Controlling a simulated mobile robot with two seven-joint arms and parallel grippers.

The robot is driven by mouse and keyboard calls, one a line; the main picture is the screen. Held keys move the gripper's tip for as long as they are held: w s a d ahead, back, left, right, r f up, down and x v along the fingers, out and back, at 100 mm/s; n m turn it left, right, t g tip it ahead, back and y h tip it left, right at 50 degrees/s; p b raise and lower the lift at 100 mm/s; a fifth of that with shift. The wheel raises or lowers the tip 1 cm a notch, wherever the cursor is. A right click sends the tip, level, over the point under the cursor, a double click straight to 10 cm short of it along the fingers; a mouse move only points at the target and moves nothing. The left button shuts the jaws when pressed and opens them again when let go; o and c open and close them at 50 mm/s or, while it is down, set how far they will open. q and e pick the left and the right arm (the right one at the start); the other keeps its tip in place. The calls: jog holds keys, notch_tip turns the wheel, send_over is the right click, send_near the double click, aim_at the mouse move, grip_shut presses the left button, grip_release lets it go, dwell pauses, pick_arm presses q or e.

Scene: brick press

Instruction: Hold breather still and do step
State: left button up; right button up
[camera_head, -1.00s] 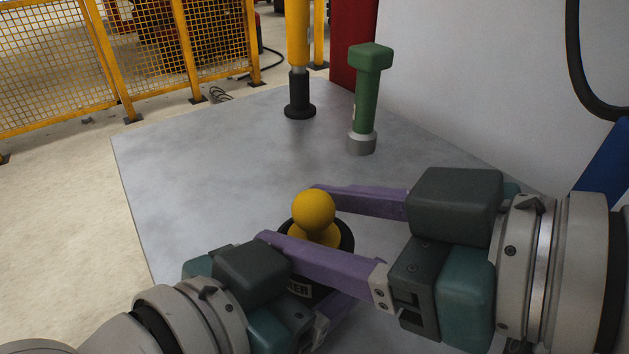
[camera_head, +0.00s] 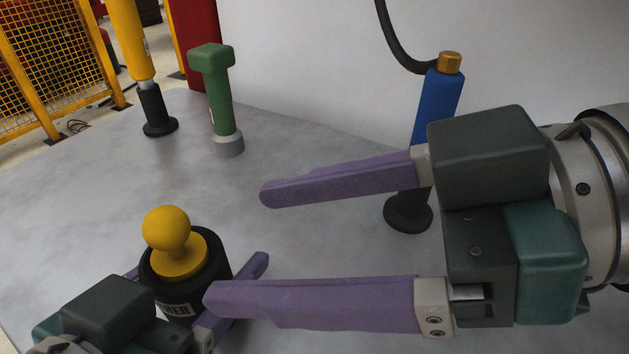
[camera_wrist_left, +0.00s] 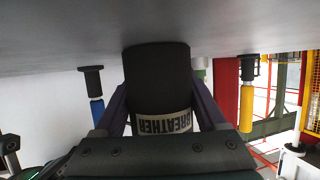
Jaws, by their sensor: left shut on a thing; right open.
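The breather (camera_head: 185,284) is a black cylinder with a white label and stands upright at the lower left of the head view. A yellow ball knob (camera_head: 166,228) on a round yellow flange sits on its top. My left gripper (camera_head: 196,267) is shut on the breather's body, one finger on each side. The left wrist view shows the breather's label (camera_wrist_left: 163,122) upside down between the purple fingers. My right gripper (camera_head: 236,247) is open and empty, to the right of the knob and apart from it. Its near finger overlaps the breather's right side in the picture.
Behind stand a yellow tool on a black foot (camera_head: 158,112), a green T-headed tool (camera_head: 219,100) and a blue tool with a gold cap (camera_head: 438,100). The blue one stands close behind my right gripper. The grey tabletop (camera_head: 90,165) is clear left of the breather.

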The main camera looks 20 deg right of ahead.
aim_at(168, 310)
jog(key=shift+v, duration=1.8)
jog(key=shift+w, duration=0.15)
pick_arm(q)
jog(key=o, duration=1.4)
jog(key=shift+o, duration=0.2)
jog(key=shift+s, duration=0.1)
jog(key=v, duration=1.1)
jog(key=shift+f, duration=0.1)
jog(key=shift+s+a+r, duration=0.25)
jog(key=shift+s+a, duration=0.1)
